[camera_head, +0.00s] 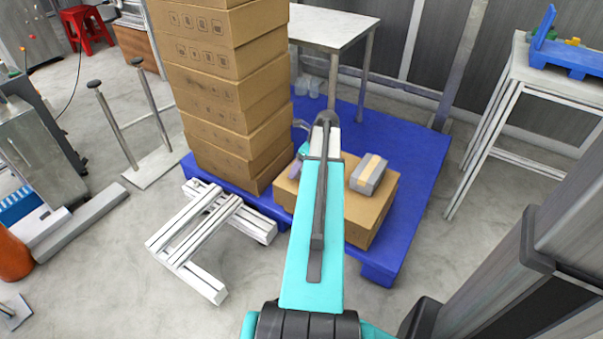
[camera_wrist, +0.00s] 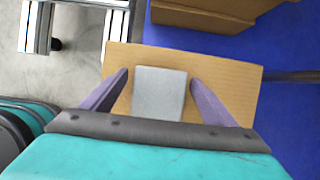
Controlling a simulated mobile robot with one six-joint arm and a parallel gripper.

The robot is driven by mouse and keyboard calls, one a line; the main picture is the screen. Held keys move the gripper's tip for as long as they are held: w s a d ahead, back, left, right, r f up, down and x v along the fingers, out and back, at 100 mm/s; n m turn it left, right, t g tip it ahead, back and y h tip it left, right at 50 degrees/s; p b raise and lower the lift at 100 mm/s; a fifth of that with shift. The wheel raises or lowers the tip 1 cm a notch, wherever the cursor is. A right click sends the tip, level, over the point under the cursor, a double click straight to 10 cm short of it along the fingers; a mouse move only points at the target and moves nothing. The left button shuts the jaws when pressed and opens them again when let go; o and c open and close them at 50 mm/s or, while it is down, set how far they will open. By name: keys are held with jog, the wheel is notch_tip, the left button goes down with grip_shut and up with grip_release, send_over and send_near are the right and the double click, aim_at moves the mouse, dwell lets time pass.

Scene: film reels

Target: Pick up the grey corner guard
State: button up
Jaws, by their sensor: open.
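The grey corner guard (camera_wrist: 160,93) shows in the wrist view as a flat, light grey, nearly square piece over the top of a cardboard box (camera_wrist: 228,80). My gripper (camera_wrist: 158,78) is open, with one purple finger on each side of the guard. A gap shows between each finger and the guard, and its lower edge meets the gripper's dark bar in the picture. In the head view, my arm hides the guard; the box (camera_head: 372,222) shows beneath my gripper (camera_head: 296,168), of which one purple finger is visible.
A grey package with a tan strip (camera_head: 368,174) lies on the same box, right of my arm. A tall stack of cartons (camera_head: 225,90) stands to the left on the blue pallet (camera_head: 420,190). A white frame (camera_head: 205,235) lies at its front left. Tables stand behind and right.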

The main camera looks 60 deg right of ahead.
jog(key=shift+w+f, duration=0.3)
jog(key=shift+f, duration=0.3)
jog(key=c, duration=1.1)
